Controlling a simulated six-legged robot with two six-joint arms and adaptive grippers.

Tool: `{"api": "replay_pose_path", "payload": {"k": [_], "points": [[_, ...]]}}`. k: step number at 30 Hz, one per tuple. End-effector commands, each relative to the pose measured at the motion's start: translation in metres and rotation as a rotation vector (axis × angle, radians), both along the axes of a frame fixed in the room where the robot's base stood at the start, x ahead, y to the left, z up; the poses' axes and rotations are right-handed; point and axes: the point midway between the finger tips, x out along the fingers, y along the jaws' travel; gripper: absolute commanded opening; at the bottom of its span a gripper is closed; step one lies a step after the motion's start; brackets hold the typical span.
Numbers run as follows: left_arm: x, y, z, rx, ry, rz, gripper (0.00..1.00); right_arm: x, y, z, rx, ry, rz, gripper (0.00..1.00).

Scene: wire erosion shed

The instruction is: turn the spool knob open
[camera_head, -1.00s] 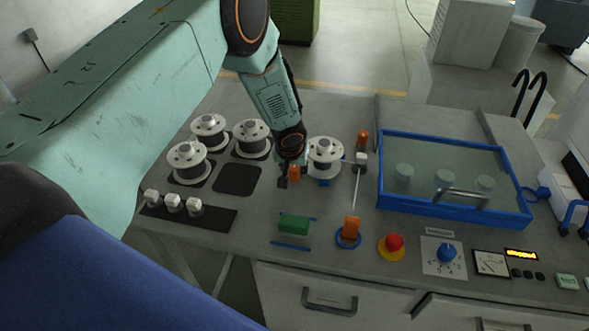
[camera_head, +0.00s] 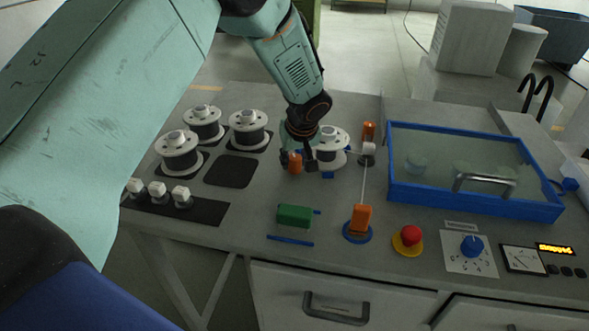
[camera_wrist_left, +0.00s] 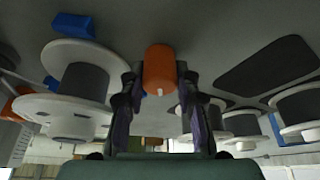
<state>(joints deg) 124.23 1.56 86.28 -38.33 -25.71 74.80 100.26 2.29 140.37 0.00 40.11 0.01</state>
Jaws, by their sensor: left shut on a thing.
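The spool knob is a small upright orange cylinder (camera_head: 295,164) on the grey bench top, just left of a mounted white-and-grey spool (camera_head: 331,142). My left gripper (camera_head: 298,165) reaches down to it from behind and is shut on it, one finger on each side. In the left wrist view the orange knob (camera_wrist_left: 160,70) stands between the two dark fingers (camera_wrist_left: 161,88), with the spool (camera_wrist_left: 80,85) close on the left. Fine marks on the knob are too small to read. My right gripper is not in view.
Several loose spools (camera_head: 204,124) and a dark pad (camera_head: 231,171) lie left. A green block (camera_head: 295,215), an orange handle (camera_head: 361,218) and a red button (camera_head: 410,236) lie nearer the front. A blue-framed glass cover (camera_head: 475,202) fills the right. Bare bench lies in front of the knob.

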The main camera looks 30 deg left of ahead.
Motion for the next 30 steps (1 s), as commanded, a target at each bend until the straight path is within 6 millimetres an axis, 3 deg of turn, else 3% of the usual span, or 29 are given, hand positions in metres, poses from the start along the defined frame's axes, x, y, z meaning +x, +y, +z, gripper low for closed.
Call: {"api": "replay_pose_path", "payload": {"k": [3, 12, 30], "points": [[0.000, -0.001, -0.004, 0.001, 0.000, 0.067, 0.00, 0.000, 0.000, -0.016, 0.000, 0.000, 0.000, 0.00], [0.000, -0.001, -0.002, 0.001, 0.001, 0.221, 0.00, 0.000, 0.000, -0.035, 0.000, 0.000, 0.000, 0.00], [0.000, -0.001, 0.000, -0.001, 0.001, 0.304, 0.00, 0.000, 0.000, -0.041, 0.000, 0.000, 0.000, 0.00]]}}
